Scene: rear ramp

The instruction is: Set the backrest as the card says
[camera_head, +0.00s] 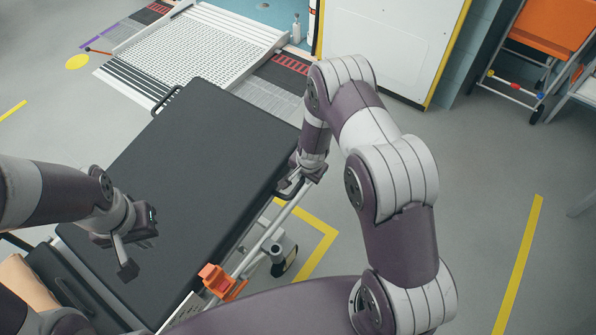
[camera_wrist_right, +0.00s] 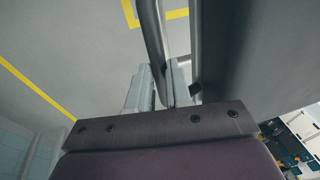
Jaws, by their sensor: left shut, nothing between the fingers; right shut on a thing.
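The long black padded backrest (camera_head: 195,170) of a stretcher runs from the lower left to the upper middle of the head view. A dark side handle (camera_head: 290,190) stands out from its right edge. My right gripper (camera_head: 302,178) is at this handle; in the right wrist view its fingers (camera_wrist_right: 165,88) are shut on the dark curved bar (camera_wrist_right: 153,35), beside the backrest's dark side (camera_wrist_right: 255,50). My left gripper (camera_head: 148,226) is shut and empty over the backrest's lower left part. I cannot make out a readable card.
An orange clamp-like part (camera_head: 219,281) sits on the stretcher's side frame. A perforated ramp (camera_head: 195,48) lies beyond the far end. Floor (camera_head: 480,180) to the right is clear.

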